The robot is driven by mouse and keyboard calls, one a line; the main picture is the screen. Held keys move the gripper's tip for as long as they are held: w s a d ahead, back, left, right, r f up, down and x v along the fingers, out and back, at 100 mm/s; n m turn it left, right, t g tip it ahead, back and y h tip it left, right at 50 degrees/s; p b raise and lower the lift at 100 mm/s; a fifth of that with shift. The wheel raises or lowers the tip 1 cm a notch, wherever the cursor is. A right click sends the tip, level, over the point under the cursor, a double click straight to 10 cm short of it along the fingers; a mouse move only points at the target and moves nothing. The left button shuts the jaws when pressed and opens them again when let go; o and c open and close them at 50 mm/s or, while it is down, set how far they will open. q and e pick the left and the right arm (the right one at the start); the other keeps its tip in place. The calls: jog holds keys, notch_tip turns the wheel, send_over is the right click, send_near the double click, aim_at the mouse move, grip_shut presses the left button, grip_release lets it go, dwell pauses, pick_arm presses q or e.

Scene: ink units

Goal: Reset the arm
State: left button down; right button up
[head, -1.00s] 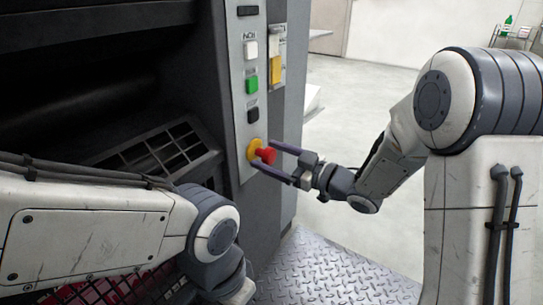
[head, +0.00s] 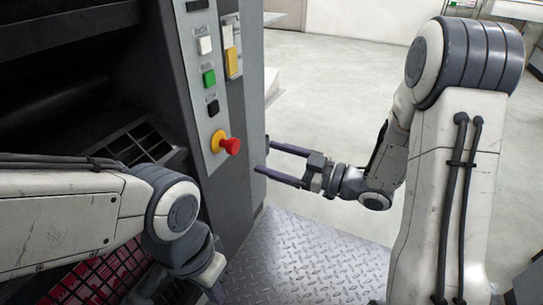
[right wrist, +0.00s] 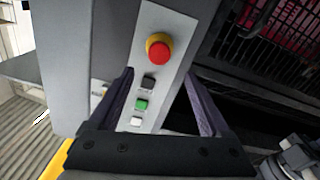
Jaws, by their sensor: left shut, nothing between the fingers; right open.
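My right gripper (head: 262,158) is open and empty in the head view, to the right of the machine's control panel. Its fingers are apart from the red emergency button (head: 231,146), which has a yellow collar. In the right wrist view the red button (right wrist: 158,53) shows beyond the open fingers (right wrist: 163,88), with nothing between them. My left arm reaches in from the left, and its gripper (head: 216,292) is partly visible at the bottom edge, shut, pointing down.
The panel (head: 203,75) also carries white, green (head: 209,78) and black buttons. A dark open machine bay with a slotted grille (head: 140,143) lies left. A red crate (head: 100,278) sits below. A diamond-plate floor (head: 300,255) lies in front; pale floor on the right is clear.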

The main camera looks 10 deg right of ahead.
jog(key=w+a+r+m+h+p, duration=0.1)
jog(key=w+a+h+p, duration=0.2)
jog(key=h+p, duration=0.15)
jog(key=s+a+r+m+g+h+p, duration=0.1)
jog(key=s+r+m+g+h+p, duration=0.35)
jog(key=s, duration=0.95)
jog(key=s+a+r+m+g+h+p, duration=0.1)
jog(key=s+r+g+h+p, duration=0.5)
jog(key=s, duration=0.8)
notch_tip(320, 180, up, 35)
jog(key=y+p, duration=0.1)
jog(key=p, duration=3.6)
jog(key=shift+r, duration=0.2)
jog(key=shift+d, duration=0.1)
